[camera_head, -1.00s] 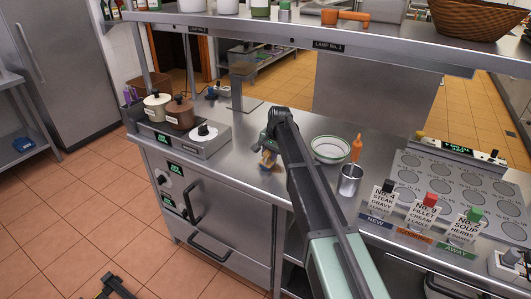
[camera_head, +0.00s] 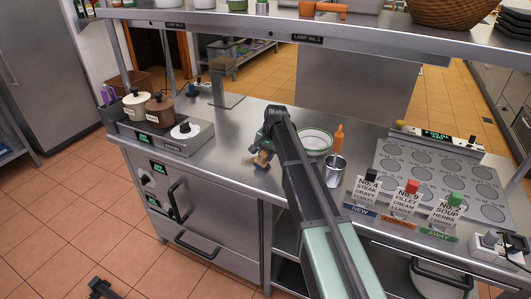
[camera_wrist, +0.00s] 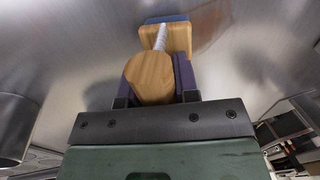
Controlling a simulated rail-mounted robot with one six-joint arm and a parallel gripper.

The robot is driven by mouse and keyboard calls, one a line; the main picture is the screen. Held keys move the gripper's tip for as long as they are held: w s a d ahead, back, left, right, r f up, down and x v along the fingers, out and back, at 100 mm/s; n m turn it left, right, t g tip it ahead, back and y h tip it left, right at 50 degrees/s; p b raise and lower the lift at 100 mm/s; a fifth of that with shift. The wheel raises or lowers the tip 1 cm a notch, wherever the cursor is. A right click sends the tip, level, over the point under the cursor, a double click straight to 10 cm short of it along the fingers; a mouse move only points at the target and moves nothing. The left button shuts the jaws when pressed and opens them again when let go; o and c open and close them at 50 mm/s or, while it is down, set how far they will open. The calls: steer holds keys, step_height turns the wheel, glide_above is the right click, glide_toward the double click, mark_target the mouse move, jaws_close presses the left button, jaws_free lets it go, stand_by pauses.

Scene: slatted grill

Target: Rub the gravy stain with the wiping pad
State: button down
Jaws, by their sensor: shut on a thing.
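My gripper (camera_wrist: 152,76) is shut on the wooden handle of the wiping pad (camera_wrist: 180,40). The pad has a round wooden knob, a pale stem, a wooden block and a blue face. The blue face points at the steel counter in the wrist view; I cannot tell whether it touches. A brown smear, seemingly the gravy stain (camera_wrist: 208,27), shows on the steel just right of the block. In the head view my gripper (camera_head: 263,152) and the pad (camera_head: 259,162) are low over the counter, left of the bowl. My arm hides part of the counter there.
A white bowl (camera_head: 314,141), an orange bottle (camera_head: 338,138) and a steel cup (camera_head: 334,171) stand right of my arm. Order tickets (camera_head: 405,198) stand along the right front. Pots (camera_head: 160,111) stand at the left. A shelf (camera_head: 230,30) runs overhead. Counter left of my gripper is bare.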

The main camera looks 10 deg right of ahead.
steer(key=shift+s+a, duration=0.1)
steer(key=shift+s, duration=0.2)
steer(key=shift+w+a, duration=1.2)
steer(key=shift+a, duration=0.35)
steer(key=shift+w+a, duration=1.2)
steer(key=shift+a, duration=0.3)
steer(key=shift+w+a, duration=1.2)
steer(key=shift+a, duration=0.35)
steer(key=shift+s+f, duration=0.1)
steer(key=shift+f, duration=0.05)
steer(key=shift+s+d, duration=0.6)
steer(key=shift+d, duration=0.2)
steer(key=shift+s+d, duration=0.55)
steer(key=shift+d, duration=0.25)
steer(key=shift+s+d, duration=1.1)
steer(key=shift+d, duration=0.2)
steer(key=shift+s+d, duration=0.6)
steer(key=shift+d, duration=0.25)
steer(key=shift+s+d, duration=0.6)
steer(key=shift+d, duration=0.25)
step_height(320, 180, up, 6)
steer(key=p, duration=0.6)
